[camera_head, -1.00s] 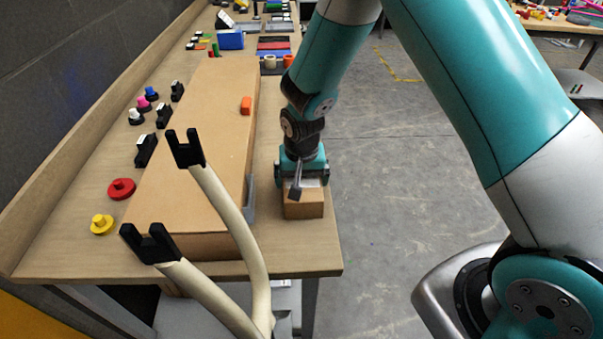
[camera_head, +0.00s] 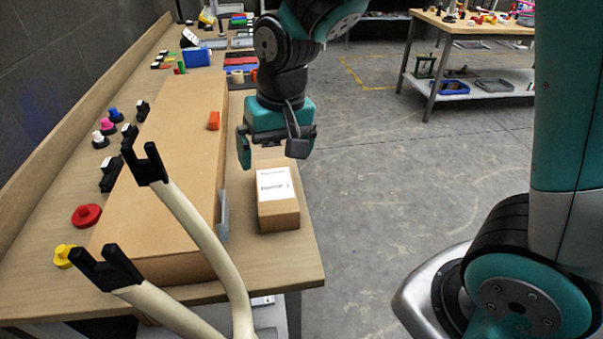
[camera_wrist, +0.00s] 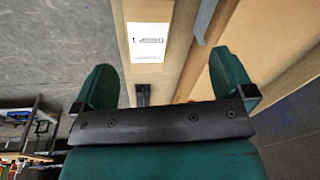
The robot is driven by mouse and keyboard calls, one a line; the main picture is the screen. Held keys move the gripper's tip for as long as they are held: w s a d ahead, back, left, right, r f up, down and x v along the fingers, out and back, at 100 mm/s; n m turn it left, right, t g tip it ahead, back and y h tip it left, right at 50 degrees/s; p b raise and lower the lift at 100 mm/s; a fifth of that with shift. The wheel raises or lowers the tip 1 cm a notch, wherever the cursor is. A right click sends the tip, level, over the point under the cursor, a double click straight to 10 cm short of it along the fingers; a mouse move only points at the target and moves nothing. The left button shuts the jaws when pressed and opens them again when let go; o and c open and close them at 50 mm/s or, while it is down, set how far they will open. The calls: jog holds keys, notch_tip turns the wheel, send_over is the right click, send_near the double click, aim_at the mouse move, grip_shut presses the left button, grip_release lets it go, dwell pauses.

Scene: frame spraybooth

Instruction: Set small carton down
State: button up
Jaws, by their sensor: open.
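The small carton (camera_head: 278,213) is a brown box with a white printed label on top. It rests on the wooden bench (camera_head: 308,262) near its right edge, beside the long flat cardboard box. My gripper (camera_head: 272,150) is above and behind the carton in the head view, with its two fingers spread and nothing between them. In the wrist view the carton (camera_wrist: 165,70) lies beyond the open fingers, its label showing, and my gripper (camera_wrist: 165,85) is apart from it.
A cream two-pronged stand (camera_head: 200,225) rises in front. Coloured knobs (camera_head: 87,215) line the left.

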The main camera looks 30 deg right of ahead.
jog(key=s+r+n+y, duration=0.1)
jog(key=s+r+n, duration=0.1)
jog(key=s, duration=0.3)
jog(key=s+a+r+n+y, duration=0.1)
jog(key=s+r+n, duration=0.1)
jog(key=s, duration=0.4)
jog(key=s+a+r+n+g+y, duration=0.1)
jog(key=s+r+n, duration=0.1)
jog(key=s, duration=0.4)
jog(key=shift+a+r+n, duration=0.15)
jog(key=shift+r+n, duration=0.1)
jog(key=shift+n, duration=0.55)
